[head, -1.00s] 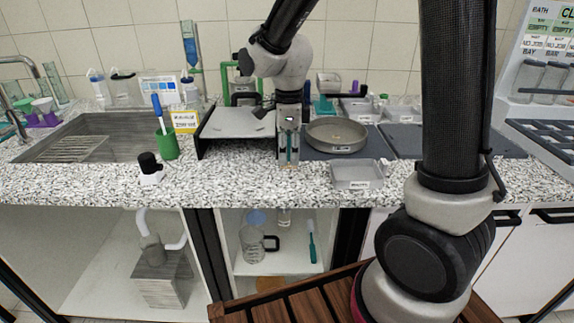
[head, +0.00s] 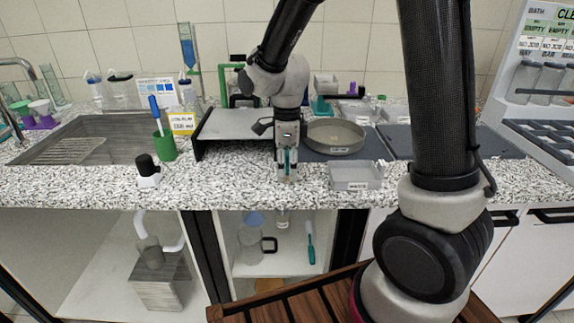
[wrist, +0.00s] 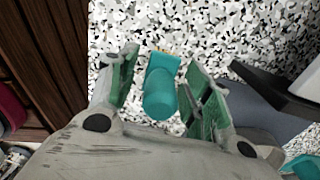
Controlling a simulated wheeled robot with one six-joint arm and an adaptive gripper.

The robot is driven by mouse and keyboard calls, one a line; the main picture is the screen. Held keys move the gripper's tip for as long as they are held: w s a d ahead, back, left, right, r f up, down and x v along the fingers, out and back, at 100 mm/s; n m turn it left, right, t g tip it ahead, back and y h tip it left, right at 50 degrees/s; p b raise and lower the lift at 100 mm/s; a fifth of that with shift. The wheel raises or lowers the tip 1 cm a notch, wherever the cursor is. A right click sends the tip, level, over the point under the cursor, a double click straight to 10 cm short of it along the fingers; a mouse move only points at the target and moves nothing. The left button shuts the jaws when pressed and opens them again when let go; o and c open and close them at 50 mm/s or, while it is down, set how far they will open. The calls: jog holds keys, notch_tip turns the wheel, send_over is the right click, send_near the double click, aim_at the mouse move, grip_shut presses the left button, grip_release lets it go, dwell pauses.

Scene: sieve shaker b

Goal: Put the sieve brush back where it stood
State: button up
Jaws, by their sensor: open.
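The sieve brush, a teal piece (wrist: 163,88), shows between my gripper's fingers in the wrist view. It also shows as a thin teal upright strip (head: 287,160) in the head view, low over the speckled counter's front part. My gripper (head: 287,175) points down there, left of the round sieve pan. In the wrist view my gripper (wrist: 160,85) is open, with its green-padded fingers on either side of the teal piece and a narrow gap at the left. The brush's lower end is hidden, so I cannot tell if it touches the counter.
The round sieve pan (head: 335,137) and a clear labelled tray (head: 356,176) are to the right. A raised grey plate (head: 236,124) is behind left. A green cup (head: 165,146) and a black-capped bottle (head: 147,171) stand further left. Another teal-handled tool (head: 310,241) is in the shelf below.

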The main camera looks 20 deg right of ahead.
jog(key=shift+r, duration=0.1)
notch_tip(320, 180, up, 12)
jog(key=shift+s+d+r, duration=0.15)
jog(key=shift+d+r, duration=0.1)
jog(key=s+d+r+n+t, duration=0.2)
jog(key=s+d+n, duration=0.5)
jog(key=s+n, duration=0.2)
jog(key=s+d+r+n+t, duration=0.2)
jog(key=s+d+n, duration=0.5)
jog(key=n, duration=0.5)
jog(key=s, duration=0.2)
jog(key=shift+s+d+r+n, duration=0.2)
jog(key=shift+s+r+n, duration=0.1)
jog(key=shift+s+r, duration=0.1)
